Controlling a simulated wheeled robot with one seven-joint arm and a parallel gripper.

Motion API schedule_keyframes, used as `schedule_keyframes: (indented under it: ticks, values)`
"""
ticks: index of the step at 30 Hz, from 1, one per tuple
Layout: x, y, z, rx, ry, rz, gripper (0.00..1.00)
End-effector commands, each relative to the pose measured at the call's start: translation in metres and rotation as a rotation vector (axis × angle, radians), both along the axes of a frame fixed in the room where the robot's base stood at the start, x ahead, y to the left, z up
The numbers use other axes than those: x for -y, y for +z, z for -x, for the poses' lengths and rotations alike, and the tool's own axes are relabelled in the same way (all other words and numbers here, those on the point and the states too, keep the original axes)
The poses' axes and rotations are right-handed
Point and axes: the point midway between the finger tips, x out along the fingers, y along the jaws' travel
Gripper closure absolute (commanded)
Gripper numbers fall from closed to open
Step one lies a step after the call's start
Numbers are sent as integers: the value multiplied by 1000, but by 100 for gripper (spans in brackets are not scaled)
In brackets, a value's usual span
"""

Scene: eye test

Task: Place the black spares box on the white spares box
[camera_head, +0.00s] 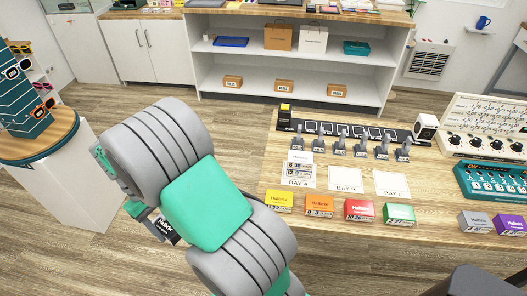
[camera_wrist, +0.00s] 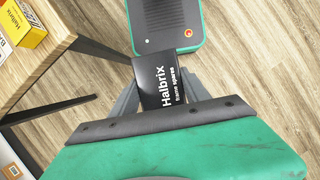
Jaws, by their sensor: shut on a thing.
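My gripper (camera_head: 158,222) is shut on the black spares box (camera_head: 167,231), low beside the left end of the wooden table and apart from it. In the wrist view the black box (camera_wrist: 161,84) sits between the fingers of my gripper (camera_wrist: 160,98), its white "Halbrix frame spares" lettering showing. What looks like the white spares box (camera_head: 300,160) lies on the table at BAY A, with nothing seen on its top. A white thing at the left edge of the wrist view, beside the yellow box, is cut off.
The table (camera_head: 430,226) bears a yellow box (camera_head: 279,202), orange box (camera_head: 319,206), red box (camera_head: 359,210) and green box (camera_head: 399,214) along its front. BAY B (camera_head: 345,180) and BAY C (camera_head: 392,184) are bare. A display plinth (camera_head: 75,185) stands left.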

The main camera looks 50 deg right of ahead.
Motion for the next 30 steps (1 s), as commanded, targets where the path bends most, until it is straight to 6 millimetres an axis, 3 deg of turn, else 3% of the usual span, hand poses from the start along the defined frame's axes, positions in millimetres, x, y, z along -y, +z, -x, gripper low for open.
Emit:
schedule_keyframes:
  ticks: [4,8,11,14,18,21,24,27,30]
  values:
    - [79,16,-7,1,30,4,90]
    - [162,35,4,1,86,4,90]
    - [230,54,29,2,144,6,90]
    - [293,75,68,3,204,6,90]
    - [365,105,139,2,285,7,90]
    - [401,126,195,1,333,7,90]
    - [423,143,245,1,371,6,90]
    - [433,154,280,1,400,3,90]
    - [438,160,298,0,414,1,90]
